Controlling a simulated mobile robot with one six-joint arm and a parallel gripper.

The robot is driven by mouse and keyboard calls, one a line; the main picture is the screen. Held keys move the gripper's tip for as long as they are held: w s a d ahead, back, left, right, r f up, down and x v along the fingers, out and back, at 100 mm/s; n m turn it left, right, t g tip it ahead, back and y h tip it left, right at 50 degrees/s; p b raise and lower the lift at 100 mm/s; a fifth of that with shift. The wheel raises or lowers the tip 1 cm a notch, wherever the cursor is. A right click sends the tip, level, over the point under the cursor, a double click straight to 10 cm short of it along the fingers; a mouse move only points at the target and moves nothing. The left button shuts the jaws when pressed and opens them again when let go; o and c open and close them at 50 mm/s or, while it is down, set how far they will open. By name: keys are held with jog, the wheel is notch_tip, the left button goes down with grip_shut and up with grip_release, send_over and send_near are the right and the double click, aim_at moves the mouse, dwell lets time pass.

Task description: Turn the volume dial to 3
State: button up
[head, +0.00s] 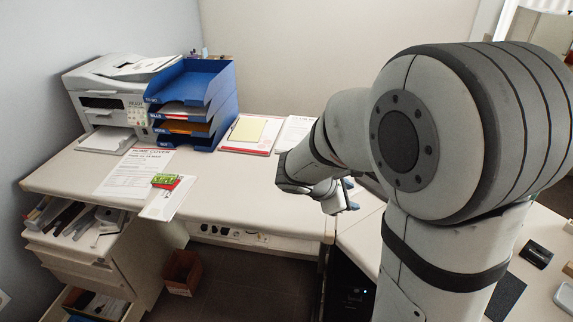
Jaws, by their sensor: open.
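I cannot make out a volume dial with certainty. A strip of small dark fittings (235,233) runs along the front face under the desk edge; they are too small to tell what they are. My gripper (349,196) hangs at the end of my arm, in front of the desk's right part. It is open, with no object visible in it. It is to the right of the strip and apart from it. My arm hides much of the right side of the desk.
A white printer (105,95) and a blue tray stack (205,85) stand at the back left. Papers (135,172) and a green-and-red item (166,181) lie in front. An open drawer (85,235) juts out at left. A brown bin (183,272) stands on the floor.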

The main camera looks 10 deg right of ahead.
jog(key=w+a+f+n+t+b, duration=0.1)
jog(key=w+a+f+n+t, duration=0.1)
jog(key=w+a+f+n, duration=0.1)
jog(key=w+a+f+n+t+y+b, duration=0.1)
jog(key=w+a+f+n+t, duration=0.1)
jog(key=w+a+f+n, duration=0.2)
jog(key=w+a+f+n+t+b, duration=0.2)
jog(key=w+f+n, duration=0.3)
jog(key=w+n, duration=0.3)
jog(key=shift+w+a+f+t, duration=0.1)
jog(key=shift+a+f+t, duration=0.1)
jog(key=shift+a+t, duration=0.55)
jog(key=shift+w+a+f+n+y, duration=0.2)
jog(key=shift+w+n+y, duration=0.05)
jog(key=shift+n+y, duration=0.05)
jog(key=x, duration=0.7)
jog(key=shift+w+d+b, duration=0.15)
jog(key=shift+b, duration=0.25)
jog(key=shift+c, duration=0.5)
